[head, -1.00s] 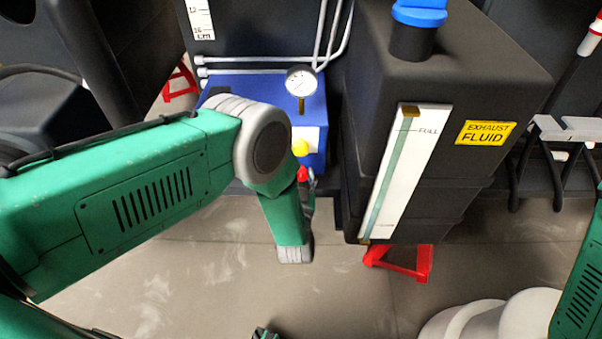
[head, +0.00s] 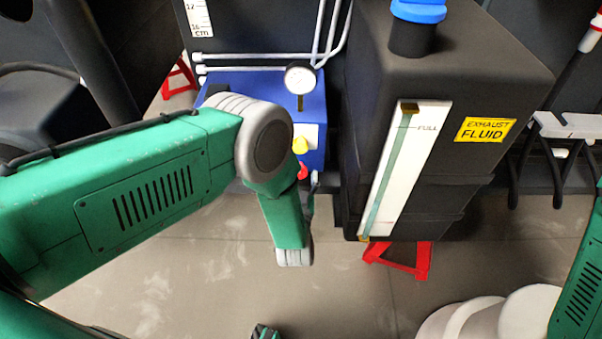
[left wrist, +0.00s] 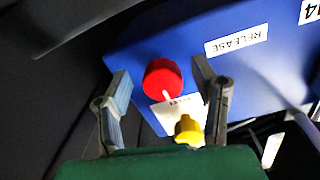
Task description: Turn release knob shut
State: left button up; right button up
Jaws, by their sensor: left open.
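A round red knob (left wrist: 162,80) with a white line on it stands on the blue box, with an upside-down RELEASE label (left wrist: 237,40) beside it in the left wrist view. My left gripper (left wrist: 161,74) is open there, with one finger on each side of the red knob and visible gaps. I cannot tell how deep the fingers reach. A yellow knob (left wrist: 188,130) sits lower, partly hidden by my green wrist. In the head view the red knob (head: 303,171) and yellow knob (head: 300,146) show just right of my left arm, which hides much of the gripper.
The blue box (head: 312,100) carries a dial gauge (head: 300,79). A black exhaust fluid tank (head: 470,90) stands close on its right, with a red stand (head: 405,262) below. White pipes (head: 250,68) run behind. Bare floor (head: 200,270) lies in front.

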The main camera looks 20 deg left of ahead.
pick_arm(q)
jog(key=v, duration=1.1)
jog(key=shift+d+f, duration=0.1)
